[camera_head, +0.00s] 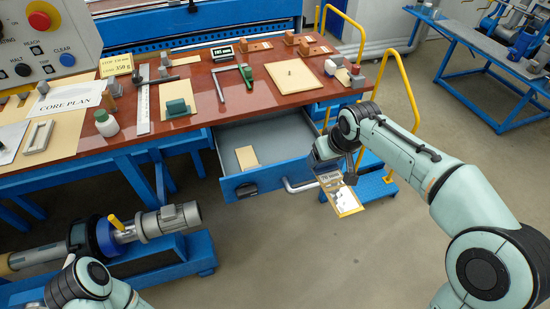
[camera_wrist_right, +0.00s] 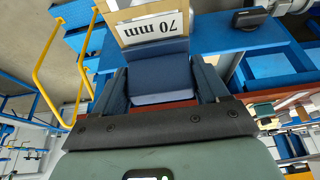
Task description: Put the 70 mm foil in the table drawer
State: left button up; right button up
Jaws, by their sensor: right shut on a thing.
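The 70 mm foil (camera_head: 345,199) is a flat tan and silvery piece with a white "70 mm" label. My right gripper (camera_head: 327,172) is shut on its upper end and holds it in the air, tilted, to the right of the drawer front. In the right wrist view the foil's label (camera_wrist_right: 152,27) shows beyond the fingers. The table drawer (camera_head: 253,178) is pulled open below the table, with a grey floor and blue front. A small tan piece (camera_head: 247,157) lies inside it. My left arm shows at the bottom left; its gripper is out of frame.
The red-brown table top (camera_head: 212,96) carries papers, gauges, blocks and a wooden plate (camera_head: 297,75). A blue step (camera_head: 372,186) with yellow handrails (camera_head: 402,85) stands right of the drawer. The drawer's rear floor looks clear.

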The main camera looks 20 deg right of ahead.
aim_at(294, 152)
jog(key=i, duration=0.95)
